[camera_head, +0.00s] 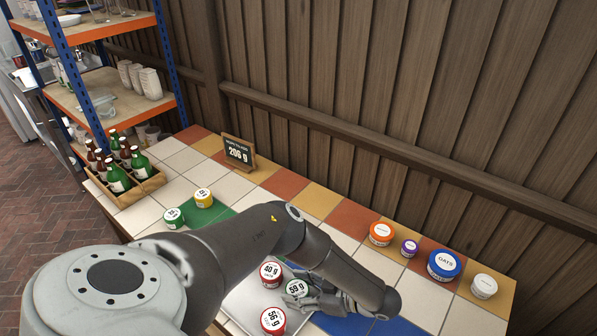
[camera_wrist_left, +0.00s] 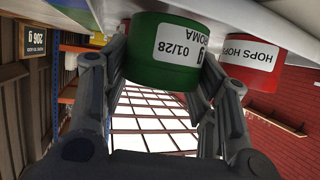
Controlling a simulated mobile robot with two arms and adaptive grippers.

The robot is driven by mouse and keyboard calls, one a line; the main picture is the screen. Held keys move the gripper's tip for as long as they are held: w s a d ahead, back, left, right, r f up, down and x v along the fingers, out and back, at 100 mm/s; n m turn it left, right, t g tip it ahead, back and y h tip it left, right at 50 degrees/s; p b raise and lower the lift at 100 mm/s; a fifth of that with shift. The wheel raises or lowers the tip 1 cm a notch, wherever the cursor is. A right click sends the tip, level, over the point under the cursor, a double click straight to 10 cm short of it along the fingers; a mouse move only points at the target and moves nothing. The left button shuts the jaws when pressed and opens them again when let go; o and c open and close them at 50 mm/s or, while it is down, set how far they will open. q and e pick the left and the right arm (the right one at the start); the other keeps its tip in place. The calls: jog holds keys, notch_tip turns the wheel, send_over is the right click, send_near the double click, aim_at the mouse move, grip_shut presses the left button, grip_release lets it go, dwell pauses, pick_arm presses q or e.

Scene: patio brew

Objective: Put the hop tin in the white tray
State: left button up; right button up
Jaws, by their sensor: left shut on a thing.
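My left gripper (camera_head: 308,301) is shut on a green tin (camera_head: 297,288) with a white label reading 59 g. The same green tin fills the middle of the left wrist view (camera_wrist_left: 165,52), between the fingers. It is at the right part of the white tray (camera_head: 243,302); I cannot tell whether it rests on the tray's floor. Two red tins are in the tray, one marked 40 g (camera_head: 270,272) and one marked 56 g (camera_head: 272,320). A red tin labelled HOPS (camera_wrist_left: 252,62) is beside the green tin in the left wrist view. My right gripper is not in view.
A bottle crate (camera_head: 142,190) is at the far left. Orange (camera_head: 381,234), purple (camera_head: 409,248), blue (camera_head: 444,265) and white (camera_head: 484,286) tubs line the right.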

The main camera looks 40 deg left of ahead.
pick_arm(q)
jog(key=shift+f, duration=0.35)
jog(key=shift+f, duration=0.15)
jog(key=o, duration=1)
